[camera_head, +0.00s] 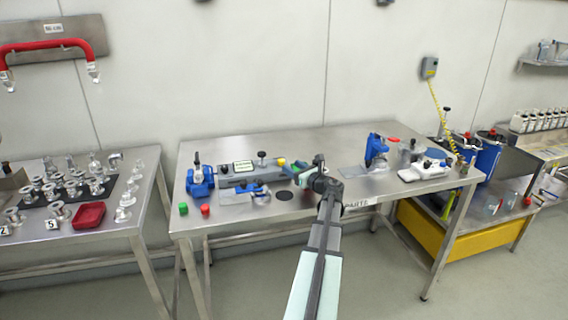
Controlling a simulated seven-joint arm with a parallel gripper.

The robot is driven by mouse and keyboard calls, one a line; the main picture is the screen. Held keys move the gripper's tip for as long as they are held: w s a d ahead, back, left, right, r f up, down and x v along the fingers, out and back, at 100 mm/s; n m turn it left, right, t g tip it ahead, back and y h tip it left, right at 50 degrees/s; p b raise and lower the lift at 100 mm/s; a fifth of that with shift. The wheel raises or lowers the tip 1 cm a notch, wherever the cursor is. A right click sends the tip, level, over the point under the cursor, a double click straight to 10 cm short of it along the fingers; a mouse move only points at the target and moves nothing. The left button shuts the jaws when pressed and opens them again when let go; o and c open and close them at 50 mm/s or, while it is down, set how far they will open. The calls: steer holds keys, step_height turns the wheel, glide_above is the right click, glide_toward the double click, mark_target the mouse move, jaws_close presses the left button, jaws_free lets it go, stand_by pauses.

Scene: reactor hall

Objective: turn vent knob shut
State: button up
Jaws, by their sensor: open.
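My arm reaches up from the bottom to the middle bench (345,143). My gripper (303,170) is small in view at the right end of a grey device (238,177), and its jaws are open. The grey device has a small lit display, a black knob (262,155) on a stem and a yellow part (281,161) at its right end. I cannot tell which part is the vent knob, or whether the gripper touches anything. My wrist hides part of the bench there.
A blue microscope-like instrument (376,150) and a white device (424,170) stand to the right. The bench's back middle is clear.

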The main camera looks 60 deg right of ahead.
mark_target(281, 162)
steer(key=shift+x, duration=3.15)
jaws_close()
